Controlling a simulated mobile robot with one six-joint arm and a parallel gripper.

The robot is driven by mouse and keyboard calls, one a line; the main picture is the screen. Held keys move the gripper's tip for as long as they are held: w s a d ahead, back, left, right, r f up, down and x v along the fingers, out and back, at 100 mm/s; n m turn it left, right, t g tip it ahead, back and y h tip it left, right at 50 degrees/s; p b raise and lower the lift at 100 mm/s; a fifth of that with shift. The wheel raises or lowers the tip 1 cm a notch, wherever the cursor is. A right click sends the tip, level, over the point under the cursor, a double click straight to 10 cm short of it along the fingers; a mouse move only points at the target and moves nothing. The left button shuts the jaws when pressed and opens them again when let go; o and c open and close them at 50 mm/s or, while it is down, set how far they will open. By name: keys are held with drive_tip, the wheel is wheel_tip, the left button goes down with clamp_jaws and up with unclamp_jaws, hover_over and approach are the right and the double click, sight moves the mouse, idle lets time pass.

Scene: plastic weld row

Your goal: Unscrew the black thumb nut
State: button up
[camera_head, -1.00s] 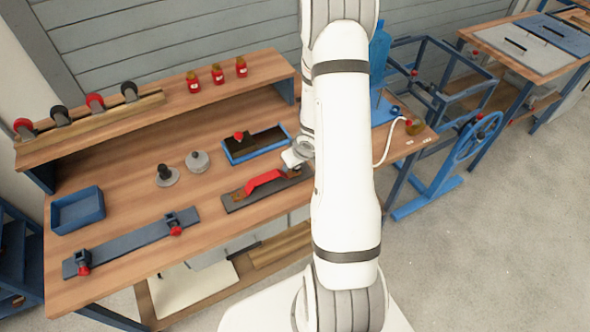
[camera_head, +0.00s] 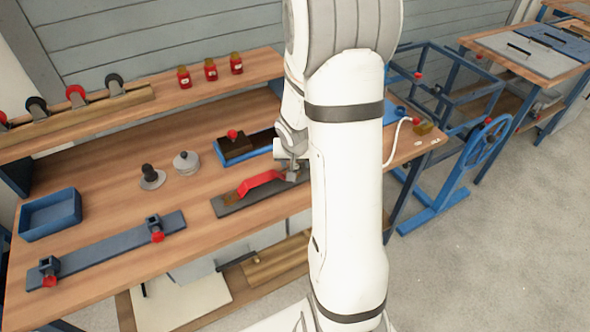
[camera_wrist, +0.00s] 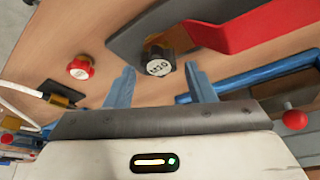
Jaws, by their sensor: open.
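The black thumb nut (camera_wrist: 158,62), a dark knob with a pale marked face, shows in the wrist view at the edge of a dark plate (camera_wrist: 125,38). My gripper (camera_wrist: 160,70) is open, with one blue-grey finger on either side of the nut in the picture; the nut appears slightly beyond the fingertips, and I see no contact. In the head view my gripper (camera_head: 293,172) is over the right end of the dark plate (camera_head: 233,206), which carries a red handle (camera_head: 262,181). The nut cannot be made out there.
A red knob (camera_wrist: 80,67) stands left of the nut in the wrist view. A blue tray (camera_head: 262,148) with a brown block (camera_head: 236,146) lies behind the plate. A blue rail (camera_head: 110,248) with clamps and an empty blue bin (camera_head: 50,214) are to the left.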

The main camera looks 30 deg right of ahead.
drive_tip(key=shift+f+m+h+b, duration=0.35)
drive_tip(key=shift+m+b, duration=0.55)
drive_tip(key=shift+b, duration=1.55)
drive_tip(key=shift+m+g+b, duration=0.3)
drive_tip(key=shift+m+b, duration=0.1)
drive_tip(key=shift+b, duration=0.6)
drive_tip(key=shift+d+r+m+b, duration=0.1)
drive_tip(key=shift+r+m+b, duration=0.3)
drive_tip(key=shift+b, duration=0.1)
drive_tip(key=shift+f+b, duration=0.15)
drive_tip(key=shift+b, duration=0.2)
drive_tip(key=shift+c, duration=0.5)
